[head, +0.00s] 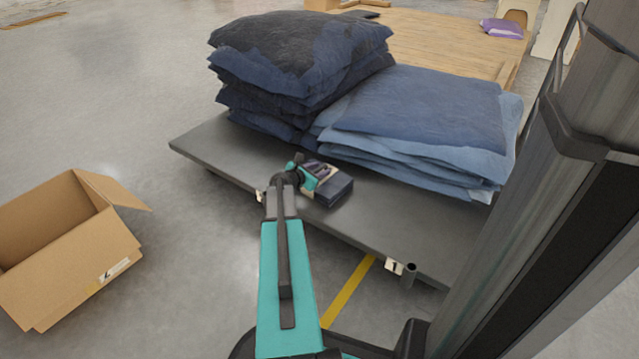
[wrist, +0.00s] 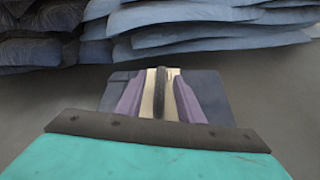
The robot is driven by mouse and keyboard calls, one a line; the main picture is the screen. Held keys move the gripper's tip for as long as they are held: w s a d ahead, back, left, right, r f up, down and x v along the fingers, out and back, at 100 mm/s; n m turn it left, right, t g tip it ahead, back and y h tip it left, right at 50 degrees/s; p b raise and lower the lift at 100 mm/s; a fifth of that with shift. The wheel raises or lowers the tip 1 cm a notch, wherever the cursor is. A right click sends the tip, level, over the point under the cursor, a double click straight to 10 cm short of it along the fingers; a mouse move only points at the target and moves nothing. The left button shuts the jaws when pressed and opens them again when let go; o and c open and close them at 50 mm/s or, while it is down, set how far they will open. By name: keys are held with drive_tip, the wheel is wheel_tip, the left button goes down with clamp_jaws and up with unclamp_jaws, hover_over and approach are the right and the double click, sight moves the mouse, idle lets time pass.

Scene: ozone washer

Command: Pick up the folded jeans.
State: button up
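A small dark blue folded piece, seemingly the folded jeans (head: 335,192), lies at or just above the dark cart top (head: 405,225), in front of the big stacks. In the wrist view the dark blue piece (wrist: 218,92) shows behind and to both sides of the fingers. My gripper (head: 322,174) is right at this piece, its fingers over its near part. In the wrist view my gripper (wrist: 160,92) shows purple and beige fingers with a dark bar between them. Their tips overlap the cloth, so I cannot tell whether they grip it.
A tall dark blue stack (head: 300,65) and a lower, lighter blue stack (head: 420,120) stand on the cart behind the gripper. An open cardboard box (head: 70,250) is on the floor at left. A wooden pallet (head: 440,40) lies behind. The cart's front right is bare.

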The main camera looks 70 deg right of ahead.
idle(0.3)
clamp_jaws()
idle(1.3)
